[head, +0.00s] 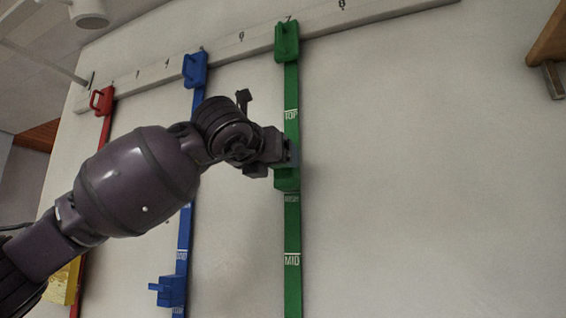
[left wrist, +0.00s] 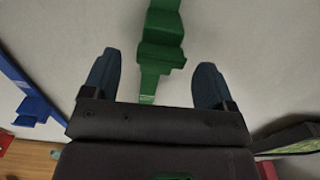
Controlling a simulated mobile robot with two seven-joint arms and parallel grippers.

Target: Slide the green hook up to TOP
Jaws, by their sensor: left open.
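The green hook (head: 287,181) sits on the green vertical strip (head: 292,230), below the TOP label (head: 291,115) and above the MID label (head: 292,260). My left gripper (head: 288,155) is at the hook and hides its upper part in the head view. In the left wrist view the green hook (left wrist: 161,55) shows between the two spread dark-blue fingers of my left gripper (left wrist: 158,62). There is a visible gap on each side. My right gripper is in neither view.
A green bracket (head: 287,42) tops the strip on the white numbered rail (head: 225,52). To the left are a blue strip with a blue hook (head: 171,291) low down and a red strip (head: 104,130).

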